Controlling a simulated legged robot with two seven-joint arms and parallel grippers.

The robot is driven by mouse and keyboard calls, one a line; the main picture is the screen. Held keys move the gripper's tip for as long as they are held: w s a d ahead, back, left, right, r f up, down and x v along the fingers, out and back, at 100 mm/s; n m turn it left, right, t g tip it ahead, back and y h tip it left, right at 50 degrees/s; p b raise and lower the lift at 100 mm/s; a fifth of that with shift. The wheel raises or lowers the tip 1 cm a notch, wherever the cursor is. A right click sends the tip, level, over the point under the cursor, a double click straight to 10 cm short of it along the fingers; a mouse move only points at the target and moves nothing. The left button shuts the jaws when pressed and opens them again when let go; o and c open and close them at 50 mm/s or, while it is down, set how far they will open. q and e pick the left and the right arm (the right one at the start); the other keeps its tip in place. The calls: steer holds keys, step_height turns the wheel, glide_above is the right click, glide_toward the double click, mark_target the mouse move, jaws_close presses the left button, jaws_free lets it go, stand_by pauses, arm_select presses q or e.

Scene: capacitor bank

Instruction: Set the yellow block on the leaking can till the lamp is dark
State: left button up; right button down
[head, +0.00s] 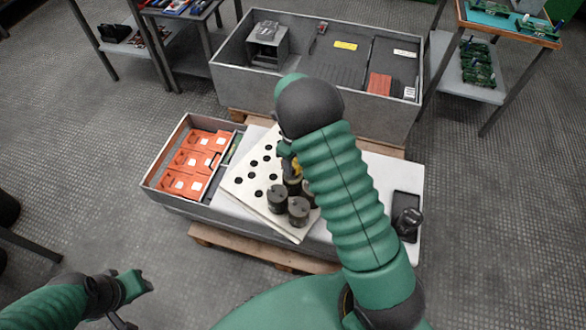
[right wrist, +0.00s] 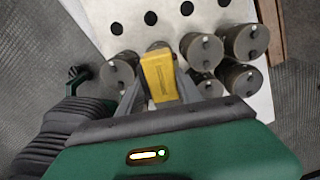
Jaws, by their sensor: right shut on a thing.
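My right gripper (right wrist: 160,92) is shut on the yellow block (right wrist: 158,76), with one finger on each side of it. The block is among several dark cylindrical cans, such as one at left (right wrist: 121,68) and one at right (right wrist: 241,42). The block partly hides a can top behind it; I cannot tell whether they touch. In the head view my right arm covers most of the gripper, and only a bit of the yellow block (head: 296,168) shows beside the cans (head: 277,198). My left gripper (head: 143,284) is at lower left, away from the cans; its jaw opening is unclear. I cannot identify a leaking can or a lamp.
The cans stand on a white plate (head: 258,205) with black holes. An orange-filled bin (head: 150,184) lies to its left. A black device (head: 408,204) with a dark round object sits at right. A large grey crate (head: 357,117) stands behind. Open floor lies at left.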

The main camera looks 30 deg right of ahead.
mark_target(294, 168)
step_height(294, 168, down, 2)
steer(key=shift+s+d+f+b, duration=0.1)
steer(key=shift+f+b, duration=0.05)
steer(key=shift+b, duration=0.15)
steer(key=shift+d+f, duration=0.1)
steer(key=shift+f, duration=0.2)
arm_select(q)
steer(key=shift+d+f, duration=0.35)
steer(key=shift+f, duration=0.05)
steer(key=shift+a, duration=0.1)
arm_select(e)
steer(key=c, duration=1)
jaws_free()
steer(key=shift+a, duration=0.2)
steer(key=shift+o, duration=0.9)
steer(key=shift+d, duration=0.1)
